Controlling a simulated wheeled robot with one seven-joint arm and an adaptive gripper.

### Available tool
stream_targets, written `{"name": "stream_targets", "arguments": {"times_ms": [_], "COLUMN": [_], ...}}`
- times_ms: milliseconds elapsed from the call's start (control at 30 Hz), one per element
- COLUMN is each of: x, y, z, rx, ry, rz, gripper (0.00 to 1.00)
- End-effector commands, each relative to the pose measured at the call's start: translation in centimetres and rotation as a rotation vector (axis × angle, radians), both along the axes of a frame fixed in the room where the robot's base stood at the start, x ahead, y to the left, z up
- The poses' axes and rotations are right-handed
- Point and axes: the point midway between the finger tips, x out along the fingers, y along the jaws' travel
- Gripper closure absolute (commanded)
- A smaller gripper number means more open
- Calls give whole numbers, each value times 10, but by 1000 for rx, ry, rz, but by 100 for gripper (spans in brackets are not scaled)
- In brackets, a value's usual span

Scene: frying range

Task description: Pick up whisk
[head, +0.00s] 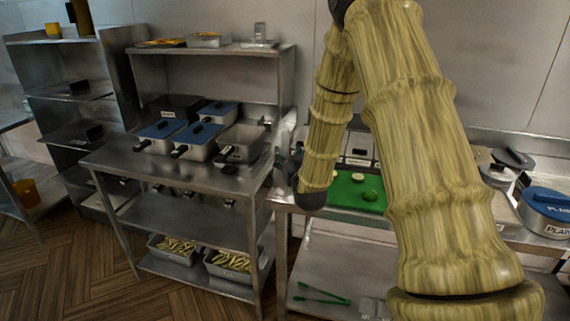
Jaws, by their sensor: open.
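I cannot make out a whisk anywhere in the head view. My arm crosses the right half of the picture and hides part of the counter behind it. My gripper (284,163) shows small and partly hidden beside the dark wrist joint, at the right edge of the left steel table. It is open, and I see nothing held in it.
The left steel table (115,160) holds blue-lidded pans (201,137) and a steel container. A green board (345,192) with round slices lies on the right counter. Green tongs (322,294) lie on its lower shelf. A blue-lidded pot (546,208) stands far right. Floor is clear at lower left.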

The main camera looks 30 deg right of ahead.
Motion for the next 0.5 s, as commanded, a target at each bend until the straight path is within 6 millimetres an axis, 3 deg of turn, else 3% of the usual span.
{"name": "stream_targets", "arguments": {"times_ms": [300,500], "x": [36,45], "y": [-13,-16], "z": [5,3], "rx": [0,0], "ry": [1,1], "rz": [1,0], "gripper": [49,49]}}
